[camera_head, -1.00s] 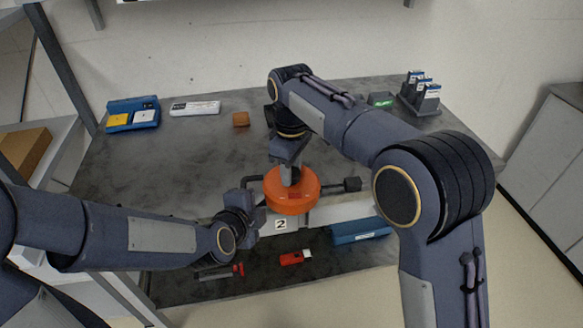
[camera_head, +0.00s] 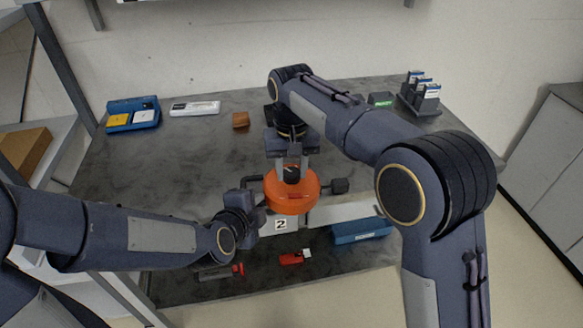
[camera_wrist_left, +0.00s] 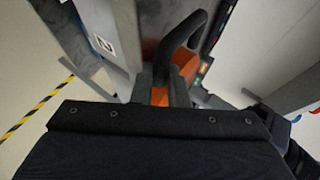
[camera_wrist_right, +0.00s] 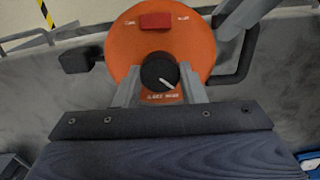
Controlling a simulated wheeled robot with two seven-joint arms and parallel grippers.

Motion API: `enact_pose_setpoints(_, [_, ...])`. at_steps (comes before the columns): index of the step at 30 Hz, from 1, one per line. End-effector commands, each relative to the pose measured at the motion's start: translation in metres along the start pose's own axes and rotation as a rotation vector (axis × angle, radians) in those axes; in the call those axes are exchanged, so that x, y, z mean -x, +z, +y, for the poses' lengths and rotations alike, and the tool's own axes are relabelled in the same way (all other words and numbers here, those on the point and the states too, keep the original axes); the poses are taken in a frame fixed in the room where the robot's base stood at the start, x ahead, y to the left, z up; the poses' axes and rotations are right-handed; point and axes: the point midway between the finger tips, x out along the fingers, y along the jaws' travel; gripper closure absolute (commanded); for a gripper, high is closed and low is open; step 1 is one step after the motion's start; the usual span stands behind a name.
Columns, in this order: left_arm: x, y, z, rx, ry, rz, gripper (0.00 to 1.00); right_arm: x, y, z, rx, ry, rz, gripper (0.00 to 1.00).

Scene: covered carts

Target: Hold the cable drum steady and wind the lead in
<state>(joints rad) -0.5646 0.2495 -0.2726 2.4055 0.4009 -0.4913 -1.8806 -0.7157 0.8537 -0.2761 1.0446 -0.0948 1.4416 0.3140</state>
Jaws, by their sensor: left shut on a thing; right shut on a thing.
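The orange cable drum (camera_head: 294,196) sits at the front edge of the cart top. Its dark bent handle (camera_wrist_left: 186,34) shows in the left wrist view, and my left gripper (camera_head: 262,201) is shut on it at the drum's left side. My right gripper (camera_head: 292,174) reaches down from above, shut on the black knob (camera_wrist_right: 160,72) on the drum's face, one finger on each side. The knob's white pointer line slants to lower right in the right wrist view. A red block (camera_wrist_right: 156,21) sits on the drum's face. I cannot make out a lead.
A blue tray (camera_head: 145,122), a white box (camera_head: 195,108), a brown block (camera_head: 240,119) and a dark rack (camera_head: 420,100) stand at the back. A blue box (camera_head: 360,231) and a red item (camera_head: 291,258) lie on the lower shelf. The cart top left of the drum is clear.

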Motion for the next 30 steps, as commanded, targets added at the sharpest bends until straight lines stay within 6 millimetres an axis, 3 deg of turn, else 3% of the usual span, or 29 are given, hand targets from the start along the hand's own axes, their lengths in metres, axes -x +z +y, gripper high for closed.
enact_pose_setpoints(18, [-0.0001, -0.0001, -0.0014, 0.001, -0.003, 0.0, 1.0, 0.0008, 0.0009, -0.002, -0.558, -0.004, -0.003, 0.86])
enact_pose_setpoints(30, [-0.0001, -0.0003, -0.0014, 0.0, -0.003, 0.0, 1.0, 0.0006, 0.0009, -0.0019, -0.767, -0.005, -0.004, 0.86])
